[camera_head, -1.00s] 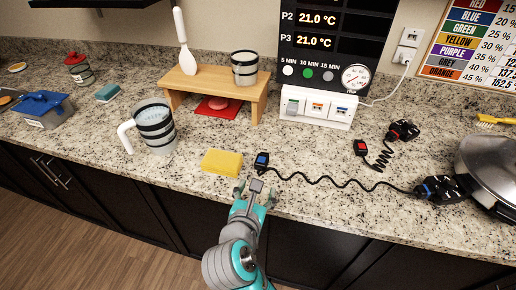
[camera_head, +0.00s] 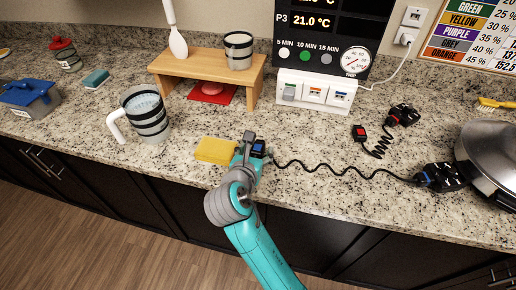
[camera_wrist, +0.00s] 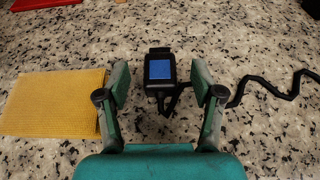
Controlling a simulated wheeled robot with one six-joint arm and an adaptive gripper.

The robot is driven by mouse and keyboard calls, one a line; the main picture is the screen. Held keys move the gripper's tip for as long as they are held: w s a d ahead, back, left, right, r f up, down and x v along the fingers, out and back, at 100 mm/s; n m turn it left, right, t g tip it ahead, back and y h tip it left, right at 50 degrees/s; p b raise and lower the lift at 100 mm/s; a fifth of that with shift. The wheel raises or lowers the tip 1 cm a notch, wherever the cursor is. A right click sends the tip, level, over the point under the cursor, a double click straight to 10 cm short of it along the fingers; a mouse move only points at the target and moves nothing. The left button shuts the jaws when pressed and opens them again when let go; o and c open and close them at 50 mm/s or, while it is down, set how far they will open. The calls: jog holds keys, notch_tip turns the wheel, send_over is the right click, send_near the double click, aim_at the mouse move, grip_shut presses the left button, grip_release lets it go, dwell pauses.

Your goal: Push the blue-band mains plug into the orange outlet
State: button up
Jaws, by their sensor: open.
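A small black block with a blue face (camera_wrist: 160,68) sits at one end of a black cord; it also shows at the gripper in the head view (camera_head: 258,148). My gripper (camera_wrist: 158,88) is open, with one finger on each side of this block and visible gaps between. At the cord's other end lies a larger black plug-like body with a blue band (camera_head: 440,178), beside the pot. The orange-marked outlet (camera_head: 314,92) is the middle one on the white outlet strip below the dark panel. Nothing is plugged into it.
A yellow sponge (camera_head: 215,150) lies just left of my gripper. A striped jug (camera_head: 147,118) and wooden stand (camera_head: 212,65) are further left. A red-marked corded plug (camera_head: 403,115) and a metal pot (camera_head: 490,155) are right. Counter before the outlet strip (camera_head: 285,100) is clear.

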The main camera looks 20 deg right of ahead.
jog(key=shift+x, duration=1.4)
jog(key=c, duration=1.2)
jog(key=shift+c, duration=0.2)
